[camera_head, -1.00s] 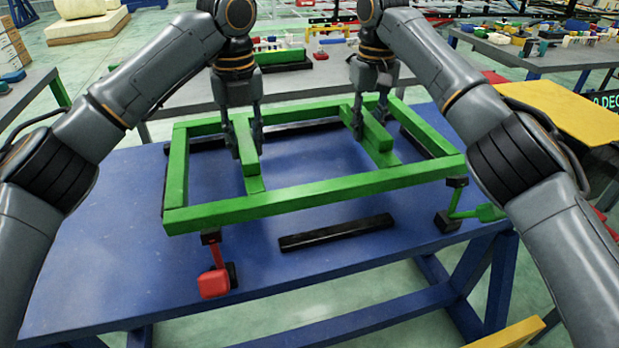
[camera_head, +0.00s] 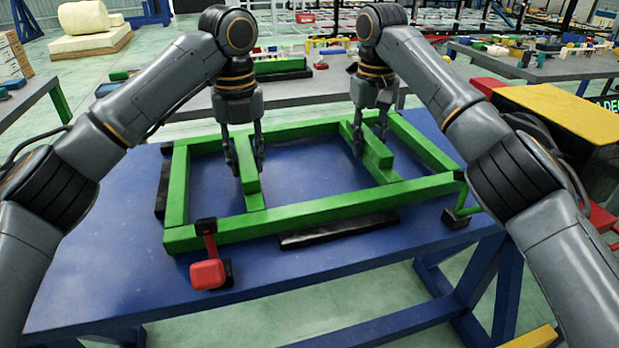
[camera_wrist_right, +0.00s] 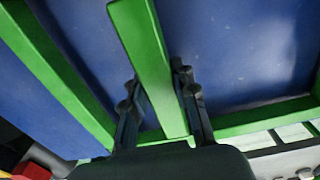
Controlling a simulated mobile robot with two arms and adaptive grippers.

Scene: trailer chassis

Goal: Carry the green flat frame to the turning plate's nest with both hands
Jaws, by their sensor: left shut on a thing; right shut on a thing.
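The green flat frame (camera_head: 310,213) is a rectangle with two crossbars, lying low and roughly level over the blue plate (camera_head: 110,230). Black bars lie just outside it, at the left (camera_head: 163,186) and at the front (camera_head: 339,229). Whether its underside touches the plate cannot be told. My left gripper (camera_head: 246,166) is shut on the raised block of the left crossbar. My right gripper (camera_head: 369,142) is shut on the right crossbar, with its fingers on either side of the green bar in the right wrist view (camera_wrist_right: 157,88).
A red-handled clamp (camera_head: 208,272) stands at the frame's front left, its black tip overlapping the front rail in view. A green-handled clamp (camera_head: 461,212) stands by the front right corner. A grey table (camera_head: 310,95) lies behind; a yellow-topped block (camera_head: 560,110) is at the right.

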